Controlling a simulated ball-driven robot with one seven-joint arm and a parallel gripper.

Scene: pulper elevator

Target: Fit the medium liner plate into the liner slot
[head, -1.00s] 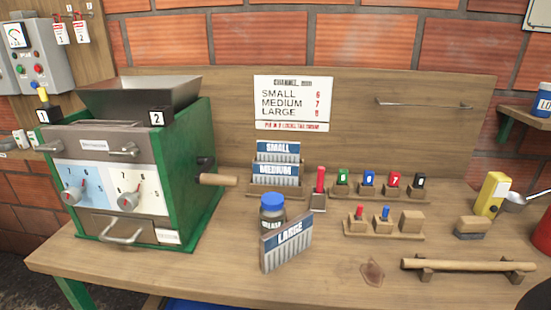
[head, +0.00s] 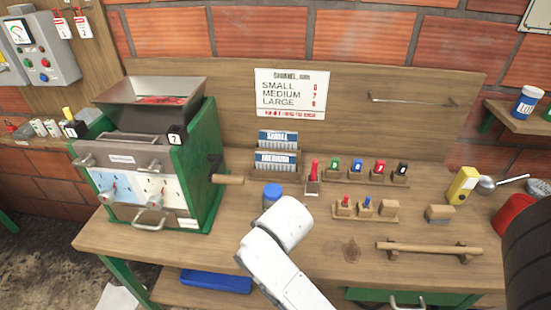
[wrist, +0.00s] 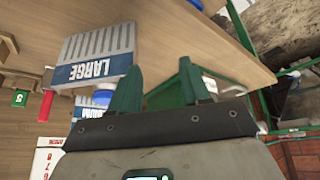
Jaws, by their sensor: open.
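The medium liner plate (head: 275,162) stands in a wooden rack behind the bench, its blue MEDIUM label facing me, below the small plate (head: 277,139). The green pulper (head: 160,170) stands at left, with a hopper on top. I cannot tell which opening is the liner slot. My gripper is out of sight in the head view, where my white arm reaches over the bench front. In the wrist view my gripper (wrist: 158,85) shows two green fingers apart with nothing between them. The large plate (wrist: 100,50) is beside the fingers there; my arm hides it in the head view.
A wooden bar (head: 428,249) lies on supports at front right. The pulper's wooden handle (head: 228,179) sticks out towards the rack. Red material (head: 162,100) shows in the hopper.

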